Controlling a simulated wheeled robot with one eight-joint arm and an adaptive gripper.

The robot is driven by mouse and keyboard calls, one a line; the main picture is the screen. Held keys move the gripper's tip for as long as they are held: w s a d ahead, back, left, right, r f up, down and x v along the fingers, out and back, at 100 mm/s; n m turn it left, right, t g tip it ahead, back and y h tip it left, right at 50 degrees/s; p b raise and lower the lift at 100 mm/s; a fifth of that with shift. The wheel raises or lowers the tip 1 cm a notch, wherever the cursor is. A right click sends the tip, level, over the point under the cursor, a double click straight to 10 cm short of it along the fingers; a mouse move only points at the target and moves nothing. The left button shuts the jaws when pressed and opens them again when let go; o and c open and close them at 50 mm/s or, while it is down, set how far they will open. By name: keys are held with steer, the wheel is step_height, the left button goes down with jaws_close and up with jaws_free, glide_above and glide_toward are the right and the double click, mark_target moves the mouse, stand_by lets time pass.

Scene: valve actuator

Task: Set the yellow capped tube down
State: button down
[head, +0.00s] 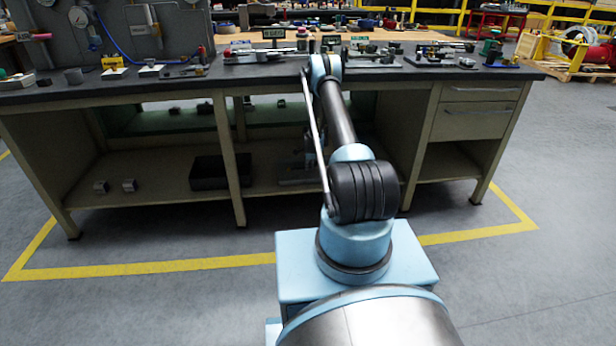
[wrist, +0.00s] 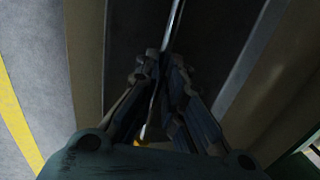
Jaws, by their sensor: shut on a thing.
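In the wrist view my gripper (wrist: 161,68) is shut on the yellow capped tube (wrist: 173,28). Its thin silvery length runs from between the fingertips to the top edge of the picture. A small yellow patch, likely its cap (wrist: 140,144), shows low between the fingers, near the palm. The fingers hide much of the middle. In the head view my arm reaches toward the workbench (head: 365,80); I cannot clearly make out my gripper there. A thin pale rod runs beside my arm; I cannot tell whether it is the tube.
The dark benchtop carries tools and fittings, with bare patches near its front edge. A lower shelf (head: 160,193) holds a black bin (head: 213,173) and small metal parts. Drawers (head: 478,108) are at the right. Yellow floor tape (head: 150,267) edges the bench area.

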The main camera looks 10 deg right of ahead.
steer(key=shift+a+f, duration=0.15)
steer(key=shift+f, duration=1.3)
steer(key=shift+a+f, duration=0.1)
steer(key=shift+f, duration=1.3)
steer(key=c, duration=2)
jaws_free()
steer(key=shift+f, duration=0.1)
steer(key=shift+o, duration=0.2)
steer(key=v, duration=1.2)
steer(key=shift+s, duration=0.15)
